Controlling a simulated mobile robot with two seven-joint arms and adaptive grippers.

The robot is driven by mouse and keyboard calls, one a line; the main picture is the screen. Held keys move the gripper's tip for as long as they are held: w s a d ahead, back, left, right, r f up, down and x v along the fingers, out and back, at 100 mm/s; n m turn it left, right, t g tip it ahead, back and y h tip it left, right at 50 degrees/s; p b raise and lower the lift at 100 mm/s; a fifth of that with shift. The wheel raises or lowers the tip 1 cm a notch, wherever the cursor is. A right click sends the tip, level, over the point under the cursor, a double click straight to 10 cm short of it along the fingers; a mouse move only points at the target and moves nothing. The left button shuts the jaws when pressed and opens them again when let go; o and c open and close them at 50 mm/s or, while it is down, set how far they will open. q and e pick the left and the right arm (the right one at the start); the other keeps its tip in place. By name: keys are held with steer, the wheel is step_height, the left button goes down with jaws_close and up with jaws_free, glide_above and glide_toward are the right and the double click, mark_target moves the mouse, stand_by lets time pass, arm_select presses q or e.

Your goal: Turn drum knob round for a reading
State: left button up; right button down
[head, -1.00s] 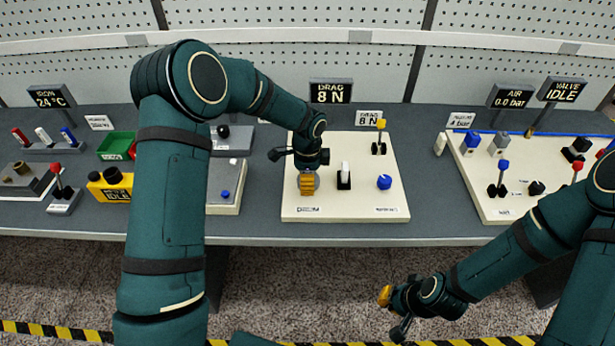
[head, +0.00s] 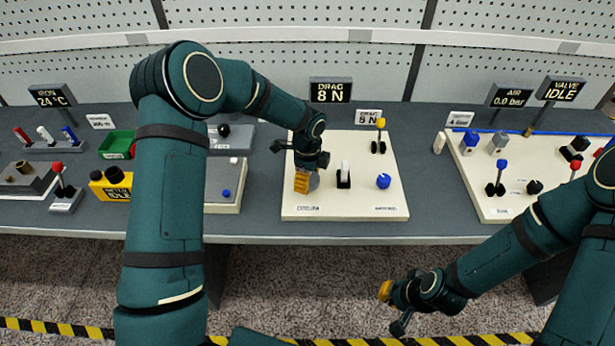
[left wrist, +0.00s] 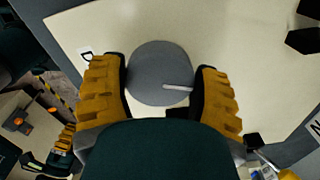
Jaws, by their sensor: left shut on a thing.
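The drum knob is a round grey disc (left wrist: 160,70) with a white pointer line, seen in the left wrist view between two orange-padded fingers. The pointer line lies toward the right finger in that view. My left gripper (head: 302,184) is shut on the knob, reaching down at the left of a cream panel (head: 355,208). In the head view the fingers hide most of the knob. A display behind the panel (head: 331,91) reads "DRAG 8 N". My right gripper (head: 388,298) hangs in front of the bench, away from the panel; its finger opening is unclear.
The panel also bears a white-topped lever switch (head: 344,175), a blue knob (head: 383,181) and a yellow-tipped lever (head: 380,135). Another cream panel with levers (head: 480,205) stands to the right. A yellow box (head: 110,186) is at the left. Bare bench lies between the two panels.

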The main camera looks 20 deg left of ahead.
arm_select(q)
steer(key=o, duration=1.2)
step_height(320, 180, up, 12)
